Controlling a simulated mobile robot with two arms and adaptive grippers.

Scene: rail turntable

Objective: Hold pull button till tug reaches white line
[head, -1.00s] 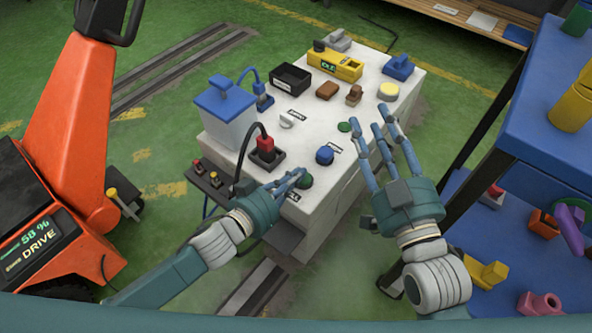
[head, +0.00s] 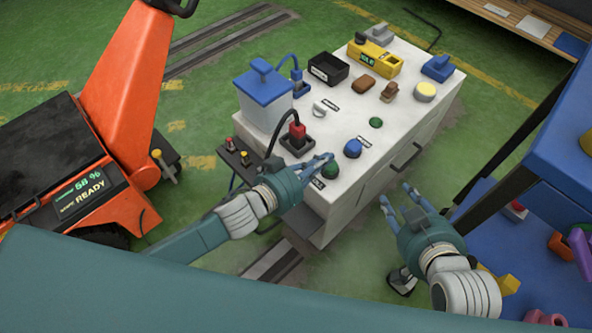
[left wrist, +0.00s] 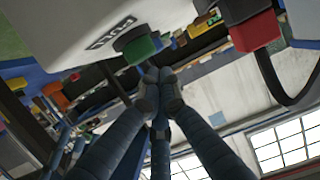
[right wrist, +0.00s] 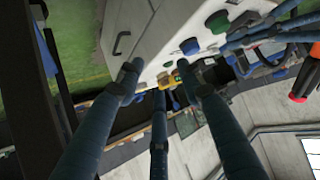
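A green button (head: 331,169) sits at the near corner of the white console top (head: 345,110). It also shows in the left wrist view (left wrist: 139,50) beside a label. My left gripper (head: 328,158) has its fingers drawn together, with the tips right at this button; I cannot tell whether they touch or press it. My right gripper (head: 403,198) is open and empty, off the console's right side. I cannot make out a white line.
The console also holds a blue button (head: 352,148), a second green button (head: 376,122), a red plug (head: 297,133), a blue-lidded box (head: 263,90) and a yellow device (head: 375,59). A blue shelf (head: 555,125) stands at the right. Rails (head: 225,38) run in the green floor.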

